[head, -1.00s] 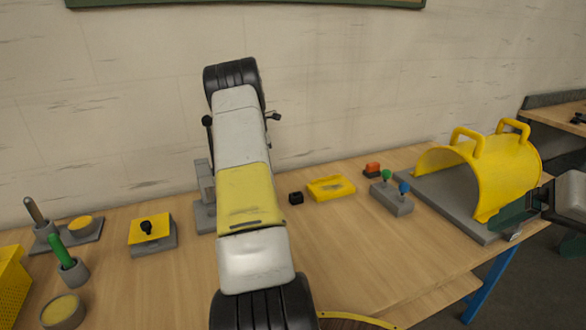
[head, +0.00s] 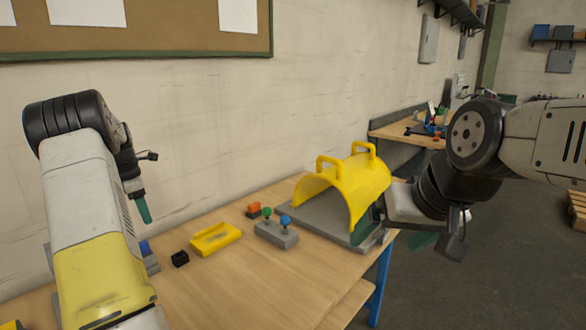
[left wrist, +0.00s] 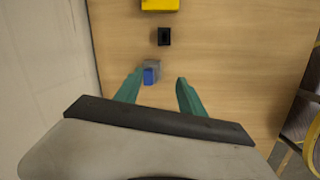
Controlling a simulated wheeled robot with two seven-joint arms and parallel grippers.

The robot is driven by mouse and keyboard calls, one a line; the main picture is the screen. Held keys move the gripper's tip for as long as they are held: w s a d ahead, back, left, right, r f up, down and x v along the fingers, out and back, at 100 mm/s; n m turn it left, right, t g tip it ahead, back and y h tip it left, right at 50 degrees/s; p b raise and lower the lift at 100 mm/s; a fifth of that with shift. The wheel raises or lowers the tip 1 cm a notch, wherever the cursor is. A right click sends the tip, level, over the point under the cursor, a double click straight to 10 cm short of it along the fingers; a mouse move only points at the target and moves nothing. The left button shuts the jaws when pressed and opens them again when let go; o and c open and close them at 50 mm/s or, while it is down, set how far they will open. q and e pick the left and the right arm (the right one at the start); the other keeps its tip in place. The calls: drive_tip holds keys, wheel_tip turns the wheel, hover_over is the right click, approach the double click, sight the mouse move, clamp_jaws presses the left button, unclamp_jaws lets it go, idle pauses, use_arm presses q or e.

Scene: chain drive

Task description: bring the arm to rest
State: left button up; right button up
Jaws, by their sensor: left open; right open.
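My left arm rises at the left of the head view. Its gripper (head: 142,207) hangs above the workbench with one green finger showing there. In the left wrist view, both green fingers (left wrist: 158,80) are apart and empty, above a small grey block with a blue part (left wrist: 152,72); whether they touch it I cannot tell. My right gripper (head: 398,234) is open at the bench's right end, beside the yellow curved guard (head: 345,190). Its hand partly hides the guard's right side, and I cannot tell if they touch.
On the workbench (head: 250,290) stand a yellow tray (head: 216,239), a small black block (head: 180,259), an orange-topped block (head: 254,210) and a grey box with green and blue knobs (head: 276,235). The front middle of the bench is clear. Another bench (head: 400,130) stands behind.

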use_arm(q)
drive_tip(key=s+d+r+m+t, duration=0.1)
drive_tip(key=s+d+r+m, duration=0.3)
drive_tip(key=d, duration=0.3)
drive_tip(key=s+d+r+m+t, duration=0.1)
drive_tip(key=s+d+r+m, duration=0.25)
drive_tip(key=d+r, duration=0.35)
drive_tip(key=s+d+r+m, duration=0.3)
drive_tip(key=d+r+m, duration=0.2)
drive_tip(key=d, duration=0.3)
drive_tip(key=s+d+m+t, duration=0.1)
drive_tip(key=s+d+m, duration=0.5)
drive_tip(key=s, duration=0.4)
drive_tip(key=s+d+f+m+t+h, duration=0.1)
drive_tip(key=s+d+m, duration=0.6)
drive_tip(key=s, duration=0.2)
drive_tip(key=shift+s+f+t, duration=0.2)
drive_tip(key=shift+s+t, duration=0.1)
drive_tip(key=shift+s, duration=0.1)
drive_tip(key=shift+d+m, duration=0.1)
drive_tip(key=shift+m, duration=0.15)
